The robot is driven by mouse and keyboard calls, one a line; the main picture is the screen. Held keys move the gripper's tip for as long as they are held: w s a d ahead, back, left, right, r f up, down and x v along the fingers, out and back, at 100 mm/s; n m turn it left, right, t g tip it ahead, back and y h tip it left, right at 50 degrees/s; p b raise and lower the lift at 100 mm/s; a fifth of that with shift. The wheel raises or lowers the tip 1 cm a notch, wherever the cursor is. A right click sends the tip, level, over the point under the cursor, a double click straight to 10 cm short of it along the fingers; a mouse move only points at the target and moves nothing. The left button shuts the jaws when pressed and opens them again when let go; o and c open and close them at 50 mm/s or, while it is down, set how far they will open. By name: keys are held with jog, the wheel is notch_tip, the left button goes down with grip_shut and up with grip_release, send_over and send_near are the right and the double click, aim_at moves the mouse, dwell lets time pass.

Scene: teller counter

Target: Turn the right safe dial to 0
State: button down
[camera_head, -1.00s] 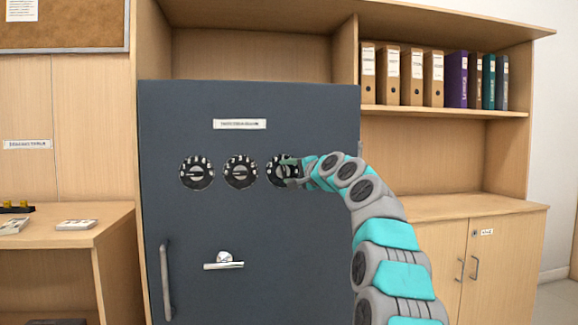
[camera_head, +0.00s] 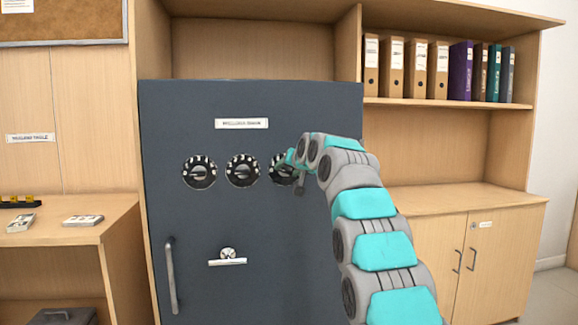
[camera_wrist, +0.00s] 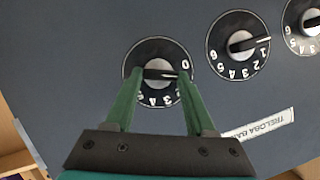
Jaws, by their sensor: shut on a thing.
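The right safe dial (camera_head: 275,168) is a black round dial with white marks on the dark grey safe door. My gripper (camera_head: 292,160) is at it and hides its right part in the head view. In the wrist view, which is upside down, my green fingers (camera_wrist: 161,76) are shut on the right dial's knob (camera_wrist: 158,68), one on each side. The knob's pale pointer lies toward the picture's right, close to the 0 and slightly below it.
The middle dial (camera_head: 243,171) and left dial (camera_head: 199,172) sit beside it on the safe door (camera_head: 330,120). A silver handle (camera_head: 227,257) is below and a long vertical bar handle (camera_head: 171,275) is at the lower left. Shelves with binders (camera_head: 412,70) stand at the right.

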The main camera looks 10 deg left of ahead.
jog(key=shift+a+f+n+h+p, duration=0.1)
jog(key=shift+a+n+h+p, duration=0.1)
jog(key=shift+n+h+p, duration=0.55)
jog(key=shift+f+n+h, duration=0.15)
jog(key=shift+n+h, duration=0.4)
jog(key=shift+n, duration=0.3)
jog(key=c, duration=0.5)
grip_release()
jog(key=shift+a, duration=0.1)
jog(key=shift+c, duration=0.2)
jog(key=o, duration=0.3)
jog(key=shift+s+r, duration=0.15)
jog(key=shift+r, duration=0.05)
